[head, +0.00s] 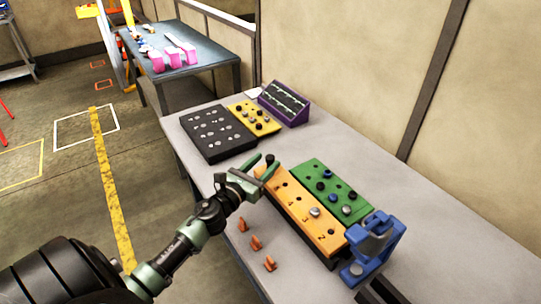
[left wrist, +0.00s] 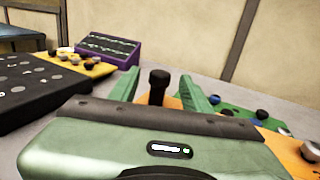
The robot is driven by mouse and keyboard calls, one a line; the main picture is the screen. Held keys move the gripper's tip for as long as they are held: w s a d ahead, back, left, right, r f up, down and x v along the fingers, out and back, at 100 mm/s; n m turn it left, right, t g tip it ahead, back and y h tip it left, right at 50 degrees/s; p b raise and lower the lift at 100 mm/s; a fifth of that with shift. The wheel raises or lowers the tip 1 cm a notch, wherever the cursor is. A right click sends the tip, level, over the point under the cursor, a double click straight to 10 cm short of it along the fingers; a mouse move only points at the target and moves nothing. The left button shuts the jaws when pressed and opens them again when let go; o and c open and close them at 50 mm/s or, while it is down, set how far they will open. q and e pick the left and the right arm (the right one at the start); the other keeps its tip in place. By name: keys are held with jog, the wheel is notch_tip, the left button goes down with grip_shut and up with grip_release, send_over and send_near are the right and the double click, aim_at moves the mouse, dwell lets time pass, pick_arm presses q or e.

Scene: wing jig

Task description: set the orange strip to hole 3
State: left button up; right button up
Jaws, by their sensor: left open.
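The orange strip (head: 298,209) lies along the table beside a green strip (head: 320,179). It has dark holes with number marks beside them, and a silver peg (head: 315,211) stands in its middle part. My left gripper (head: 262,163) is over the strip's far end, with its fingers apart. A black knob (left wrist: 158,84) stands upright between the two green fingers in the left wrist view, with a gap on each side. Its lower part is hidden by the gripper body.
A blue clamp (head: 372,243) stands at the strips' near end. Small orange pieces (head: 256,243) stand along the table's left edge. A black panel (head: 214,133), a yellow block (head: 249,120) and a purple box (head: 284,104) sit at the back. The table's right side is clear.

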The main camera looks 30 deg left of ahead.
aim_at(267, 162)
pick_arm(q)
jog(key=w, duration=0.3)
jog(key=shift+w+f, duration=0.1)
jog(key=shift+w, duration=0.05)
grip_shut()
dwell(1.3)
